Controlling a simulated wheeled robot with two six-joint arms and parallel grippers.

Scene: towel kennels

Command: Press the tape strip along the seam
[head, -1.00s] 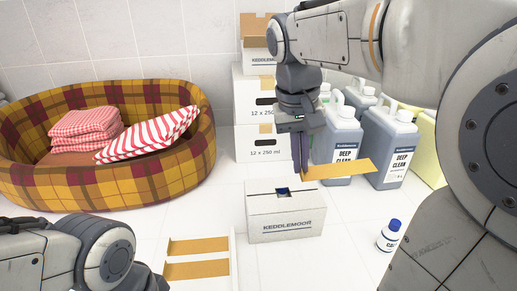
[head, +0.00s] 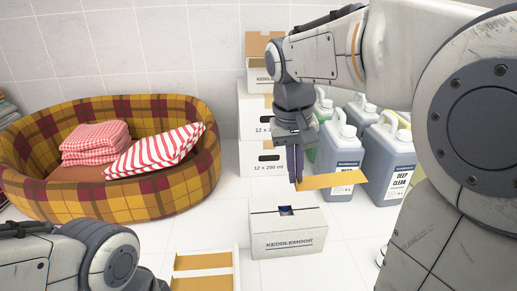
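The tape strip (head: 335,180) is a flat tan band in the head view. My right gripper (head: 298,180) is shut on its left end and holds it level in the air, above and slightly behind the box. The white Keddlemoor box (head: 288,241) stands on the floor below. Its top has a gap at the middle where something dark blue shows, and the seam runs along there. The strip and the box are apart. My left arm shows at the lower left; its gripper is out of view.
A white tray (head: 236,266) with more tan strips (head: 203,262) lies left of the box. A plaid pet bed (head: 110,190) holding folded striped towels (head: 155,150) stands at the left. Grey jugs (head: 388,165) and stacked cartons (head: 262,158) stand behind.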

